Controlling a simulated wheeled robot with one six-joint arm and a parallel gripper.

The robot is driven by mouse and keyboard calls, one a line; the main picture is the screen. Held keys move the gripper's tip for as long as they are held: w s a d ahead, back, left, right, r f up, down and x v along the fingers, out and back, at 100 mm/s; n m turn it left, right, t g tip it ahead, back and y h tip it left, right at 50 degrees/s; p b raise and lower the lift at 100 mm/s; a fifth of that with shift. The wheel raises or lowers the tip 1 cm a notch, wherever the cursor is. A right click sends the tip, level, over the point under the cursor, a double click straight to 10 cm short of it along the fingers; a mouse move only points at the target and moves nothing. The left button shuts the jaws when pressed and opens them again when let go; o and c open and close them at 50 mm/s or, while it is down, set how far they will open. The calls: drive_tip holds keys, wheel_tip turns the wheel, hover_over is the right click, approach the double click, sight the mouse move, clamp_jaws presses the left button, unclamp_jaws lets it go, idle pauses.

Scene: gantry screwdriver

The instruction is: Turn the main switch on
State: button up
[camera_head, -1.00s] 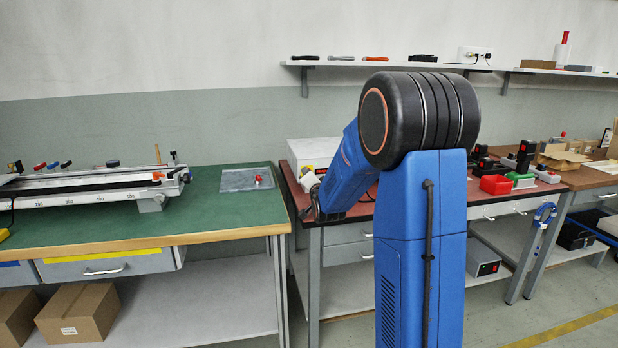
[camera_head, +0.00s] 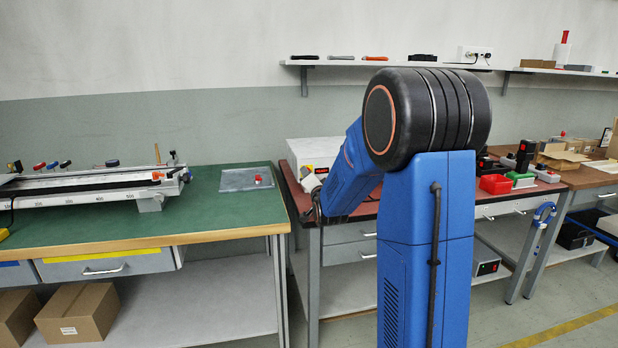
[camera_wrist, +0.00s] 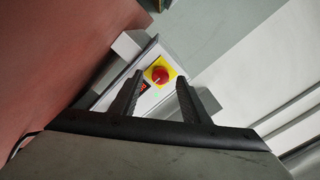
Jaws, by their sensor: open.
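The main switch (camera_wrist: 159,75) is a red round knob on a yellow square plate, on the face of a light grey box (camera_wrist: 172,62). In the wrist view it shows between and beyond my gripper's (camera_wrist: 160,88) two dark fingers, which are apart with nothing between them. I cannot tell the exact gap to the knob. In the head view the white box (camera_head: 312,152) stands at the left end of the red-topped bench.
The red benchtop (camera_wrist: 65,60) spreads beside the box in the wrist view. A green table (camera_head: 130,220) with a long rail fixture (camera_head: 90,187) stands to the left. Red and green bins (camera_head: 496,184) and black tools stand farther right. A wall shelf (camera_head: 385,63) runs above.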

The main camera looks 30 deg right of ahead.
drive_tip(key=v, duration=1.5)
drive_tip(key=shift+s, duration=0.25)
drive_tip(key=shift+a, duration=0.1)
drive_tip(key=s+a+f+n+g+y, duration=0.1)
drive_tip(key=s+a+n+g, duration=0.3)
drive_tip(key=s, duration=0.7)
drive_tip(key=s+a+f+n+g+y, duration=0.2)
drive_tip(key=s+a+f+n+g, duration=0.2)
drive_tip(key=s+a, duration=0.3)
drive_tip(key=s+a+f+n+g+y, duration=0.2)
drive_tip(key=s+a+n+g, duration=0.2)
drive_tip(key=s, duration=1.3)
drive_tip(key=shift+a+f+n+g, duration=0.3)
drive_tip(key=shift+a+n, duration=0.5)
drive_tip(key=shift+a, duration=0.25)
